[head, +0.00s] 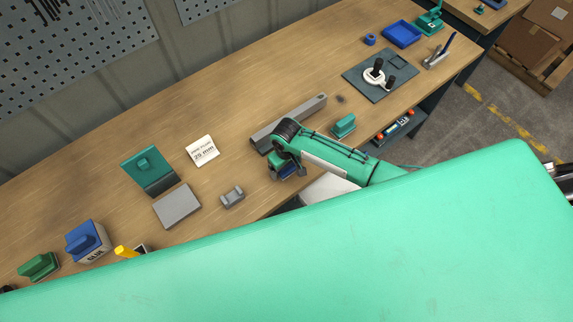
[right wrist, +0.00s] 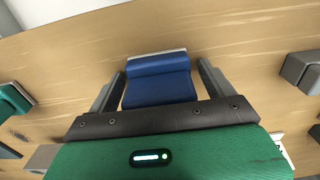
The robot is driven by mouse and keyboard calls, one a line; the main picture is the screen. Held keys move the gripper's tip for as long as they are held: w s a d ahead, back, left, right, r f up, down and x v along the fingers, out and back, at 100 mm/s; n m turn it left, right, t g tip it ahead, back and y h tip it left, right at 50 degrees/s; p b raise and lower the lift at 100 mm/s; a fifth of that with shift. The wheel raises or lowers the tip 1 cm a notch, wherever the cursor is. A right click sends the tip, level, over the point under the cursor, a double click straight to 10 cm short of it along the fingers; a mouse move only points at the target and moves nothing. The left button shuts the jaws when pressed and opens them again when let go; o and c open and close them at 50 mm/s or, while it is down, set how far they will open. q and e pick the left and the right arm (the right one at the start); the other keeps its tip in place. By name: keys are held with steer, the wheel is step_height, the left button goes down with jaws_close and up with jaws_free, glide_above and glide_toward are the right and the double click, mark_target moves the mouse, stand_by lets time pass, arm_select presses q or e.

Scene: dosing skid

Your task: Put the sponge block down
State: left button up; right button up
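The sponge block is blue with a thin pale layer along its far edge; in the right wrist view the sponge block (right wrist: 160,82) sits between the two grey fingers. My right gripper (right wrist: 160,88) is closed on its sides. In the head view my right gripper (head: 288,170) is over the front edge of the table, and only a small blue part of the block shows under it. Whether the block touches the table cannot be told. My left gripper is not in view.
On the wooden table (head: 100,195), a long grey bar (head: 308,110) lies just behind the gripper and a teal block (head: 343,125) to its right. A small grey piece (head: 232,197), a grey plate (head: 177,206) and a white "25 mm" card (head: 202,150) lie left. My mint-green body part hides the front.

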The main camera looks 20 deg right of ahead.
steer(key=shift+r, duration=0.5)
step_height(320, 180, up, 11)
steer(key=shift+r+b, duration=0.15)
steer(key=shift+b, duration=1.1)
